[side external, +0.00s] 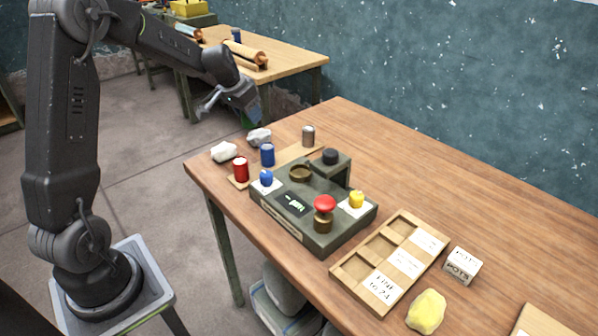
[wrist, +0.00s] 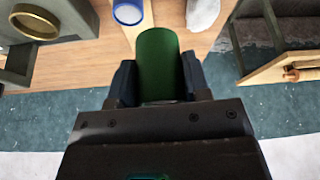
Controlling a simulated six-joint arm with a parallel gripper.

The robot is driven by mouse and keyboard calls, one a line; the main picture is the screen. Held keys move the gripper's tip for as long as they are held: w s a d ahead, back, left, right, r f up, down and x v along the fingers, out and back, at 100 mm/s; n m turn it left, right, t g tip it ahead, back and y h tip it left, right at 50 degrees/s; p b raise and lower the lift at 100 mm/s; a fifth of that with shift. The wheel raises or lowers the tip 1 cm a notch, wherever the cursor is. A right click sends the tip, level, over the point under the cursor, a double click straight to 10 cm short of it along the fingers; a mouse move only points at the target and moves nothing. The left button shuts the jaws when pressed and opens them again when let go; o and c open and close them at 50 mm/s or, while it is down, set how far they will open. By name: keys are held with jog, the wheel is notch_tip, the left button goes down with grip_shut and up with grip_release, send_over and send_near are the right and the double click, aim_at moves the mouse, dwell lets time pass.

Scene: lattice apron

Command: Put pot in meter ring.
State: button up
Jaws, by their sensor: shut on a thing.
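The pot is a green cylinder (wrist: 160,62) held between the two fingers of my gripper (wrist: 158,78) in the wrist view. My gripper (side external: 248,108) is up in the air beyond the table's far left corner in the side view, where the pot is hard to make out. The meter ring is a brass ring (side external: 300,180) on top of the dark green meter box (side external: 284,221). The ring looks empty. In the wrist view the ring (wrist: 36,37) is at the upper left, apart from the pot.
Red (side external: 240,170), blue (side external: 267,155) and grey (side external: 308,136) cylinders stand behind the box, near pale rocks (side external: 224,151). A red knob (side external: 324,203) and a raised block with a black cap (side external: 330,156) rise from the box. A compartment tray (side external: 347,285) and white POTS block (side external: 462,266) lie right.

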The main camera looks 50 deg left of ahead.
jog(key=s+d+r+m+g+h, duration=0.2)
jog(key=s+d+r+m+h, duration=0.15)
jog(key=d+m, duration=0.6)
jog(key=w+d+f, duration=0.2)
jog(key=w+d+f+m, duration=0.1)
jog(key=w+d+f, duration=0.1)
jog(key=d, duration=0.1)
jog(key=w+d+f+m, duration=0.1)
jog(key=w+d+f, duration=0.1)
jog(key=d+f, duration=0.1)
jog(key=shift+d+h, duration=0.15)
jog(key=shift+h, duration=0.1)
jog(key=shift+f, duration=2)
jog(key=shift+f, duration=0.1)
jog(key=o, duration=0.9)
jog(key=shift+o, duration=0.2)
